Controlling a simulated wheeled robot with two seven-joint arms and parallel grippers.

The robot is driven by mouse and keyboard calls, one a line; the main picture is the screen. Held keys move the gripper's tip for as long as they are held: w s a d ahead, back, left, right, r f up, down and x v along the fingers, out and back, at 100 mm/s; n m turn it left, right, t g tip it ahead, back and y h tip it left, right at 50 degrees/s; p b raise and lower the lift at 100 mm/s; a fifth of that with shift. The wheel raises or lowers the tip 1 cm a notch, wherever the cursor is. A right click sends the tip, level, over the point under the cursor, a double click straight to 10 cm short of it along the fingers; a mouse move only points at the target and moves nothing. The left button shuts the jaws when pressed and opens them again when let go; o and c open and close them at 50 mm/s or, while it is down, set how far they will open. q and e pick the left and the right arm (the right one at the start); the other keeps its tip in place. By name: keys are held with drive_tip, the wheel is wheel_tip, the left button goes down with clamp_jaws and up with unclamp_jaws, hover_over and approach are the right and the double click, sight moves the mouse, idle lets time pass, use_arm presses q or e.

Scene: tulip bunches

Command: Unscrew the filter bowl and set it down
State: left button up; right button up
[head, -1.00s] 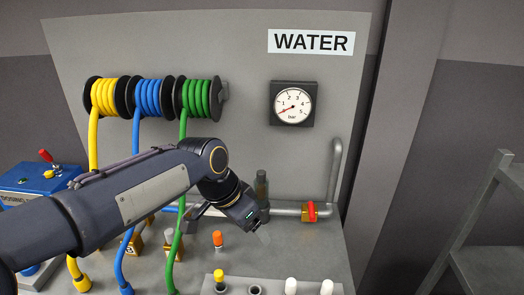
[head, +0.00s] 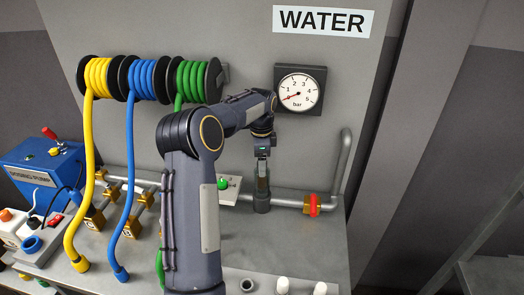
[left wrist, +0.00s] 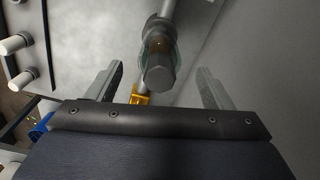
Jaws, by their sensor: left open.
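My left gripper (head: 263,168) points down over the filter. The left wrist view shows the gripper (left wrist: 160,69) open, one finger on each side of the bowl, with gaps to both. My right gripper is in neither view.
A brass valve with a red handle (head: 314,205) sits right of the filter; a pressure gauge (head: 299,90) hangs above. A green button (head: 223,184) is close on the left. Yellow (head: 95,190) and blue (head: 130,180) hoses hang farther left. White-topped pieces (head: 320,288) stand at the front.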

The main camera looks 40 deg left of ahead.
use_arm(q)
drive_tip(key=shift+f+b, duration=1.15)
drive_tip(key=shift+f, duration=0.35)
drive_tip(key=shift+c, duration=0.2)
drive_tip(key=shift+r, duration=0.1)
drive_tip(key=c, duration=1.1)
drive_tip(key=shift+o, duration=0.2)
drive_tip(key=shift+r+n+p, duration=0.1)
drive_tip(key=shift+n+p, duration=0.2)
drive_tip(key=shift+n, duration=0.8)
drive_tip(key=n, duration=0.3)
